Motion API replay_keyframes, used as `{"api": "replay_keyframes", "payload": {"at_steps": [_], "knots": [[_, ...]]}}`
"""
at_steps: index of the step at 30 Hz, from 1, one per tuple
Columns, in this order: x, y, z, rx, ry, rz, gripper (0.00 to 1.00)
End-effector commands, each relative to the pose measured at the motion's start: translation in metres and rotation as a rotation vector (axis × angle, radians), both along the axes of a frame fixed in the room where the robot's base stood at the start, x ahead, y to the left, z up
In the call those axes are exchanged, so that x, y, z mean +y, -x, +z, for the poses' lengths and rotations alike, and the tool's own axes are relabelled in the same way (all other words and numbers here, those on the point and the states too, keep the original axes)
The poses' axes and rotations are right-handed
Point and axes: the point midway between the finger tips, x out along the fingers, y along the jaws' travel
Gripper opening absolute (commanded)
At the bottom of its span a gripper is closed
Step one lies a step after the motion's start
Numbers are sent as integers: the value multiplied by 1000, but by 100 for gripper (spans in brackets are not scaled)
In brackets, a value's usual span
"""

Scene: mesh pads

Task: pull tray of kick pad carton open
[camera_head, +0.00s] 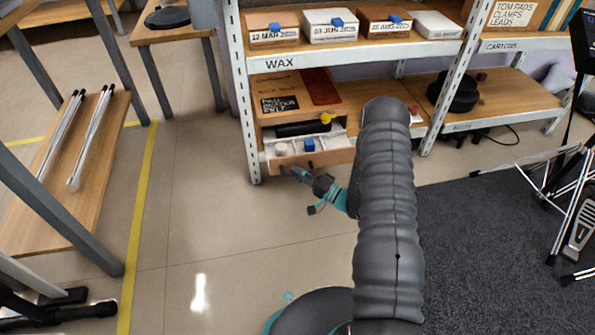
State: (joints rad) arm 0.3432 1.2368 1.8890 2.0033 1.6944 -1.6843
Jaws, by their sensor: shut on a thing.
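The kick pad carton (281,104) is a brown cardboard box with a black label, on the lower shelf at centre left. Its tray (327,158) sticks out below the carton front, past the shelf edge, with its inside showing. In it are a black cylinder, a white round piece, a blue block and a small yellow piece. My gripper (288,171) is at the lower left of the tray's front and shut on it. The exact contact is small and hard to make out.
The shelf's left upright (243,110) stands close to the tray. Several small boxes sit on the shelf above. A dark carpet (470,260) with metal stands lies at right. The tiled floor in front is clear.

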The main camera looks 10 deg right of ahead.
Motion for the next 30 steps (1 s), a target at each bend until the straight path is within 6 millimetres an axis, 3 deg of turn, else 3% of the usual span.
{"api": "replay_keyframes", "payload": {"at_steps": [6, 7, 10, 20, 30], "knots": [[-3, -1, 0, 0, 0, -7, 0], [-3, -1, 0, 0, 0, -7, 18], [-2, -1, 0, 0, 0, -5, 41], [-1, 0, 0, 0, 0, -2, 41], [-38, 34, -7, 1, -2, -9, 41]]}}
